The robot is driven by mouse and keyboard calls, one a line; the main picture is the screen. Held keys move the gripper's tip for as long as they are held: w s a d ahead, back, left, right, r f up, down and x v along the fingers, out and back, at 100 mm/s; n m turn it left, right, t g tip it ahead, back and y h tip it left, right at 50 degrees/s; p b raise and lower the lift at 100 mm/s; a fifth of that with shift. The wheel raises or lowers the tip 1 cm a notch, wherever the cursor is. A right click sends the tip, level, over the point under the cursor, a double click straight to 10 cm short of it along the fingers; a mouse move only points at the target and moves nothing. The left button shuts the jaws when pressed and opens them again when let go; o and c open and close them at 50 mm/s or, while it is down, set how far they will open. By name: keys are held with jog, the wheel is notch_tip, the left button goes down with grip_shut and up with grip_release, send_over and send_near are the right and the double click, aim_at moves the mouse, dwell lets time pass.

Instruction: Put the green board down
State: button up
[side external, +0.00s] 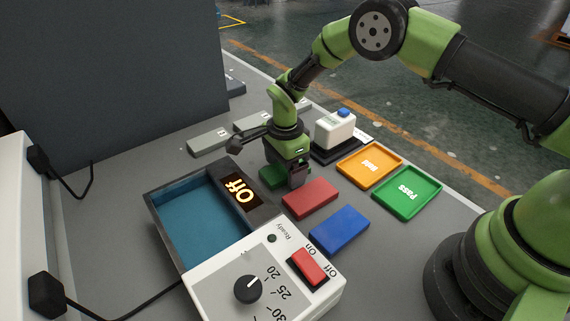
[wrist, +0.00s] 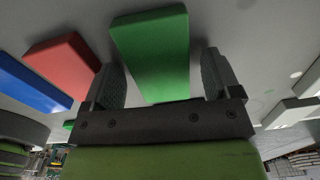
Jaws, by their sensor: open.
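The green board (side external: 272,177) lies on the grey table, partly hidden behind my gripper (side external: 287,178) in the side view. In the wrist view the green board (wrist: 152,52) stands out between the two fingers of my gripper (wrist: 162,75). The jaws are open, with a gap showing between the board and the right finger. The left finger is close to the board's edge; I cannot tell whether it touches. In the side view my gripper is low over the table, at the board.
A red board (side external: 310,198) and a blue board (side external: 339,229) lie nearby. A blue-lined bath (side external: 163,229) with an "Off" display and a white control box (side external: 215,283) stand in front.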

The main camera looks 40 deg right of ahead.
notch_tip(320, 180, up, 10)
jog(key=shift+w, duration=0.4)
jog(key=s+d+r+n+t+y, duration=0.1)
jog(key=s+d+r+n+t, duration=0.2)
jog(key=r, duration=0.6)
jog(key=s+r+n, duration=0.3)
jog(key=s+r, duration=0.2)
jog(key=r, duration=0.3)
jog(key=s+d+r+n+t, duration=0.1)
jog(key=s+n, duration=0.3)
jog(key=s, duration=0.4)
jog(key=s+d+r+n+t+y, duration=0.1)
jog(key=s+r+n+t, duration=0.2)
jog(key=s, duration=0.6)
jog(key=shift+s+r+n, duration=0.15)
jog(key=shift+r+n, duration=0.1)
jog(key=shift+n, duration=0.45)
jog(key=shift+o, duration=0.5)
jog(key=shift+s+f+n, duration=0.2)
jog(key=shift+s+n, duration=0.1)
jog(key=shift+s, duration=0.1)
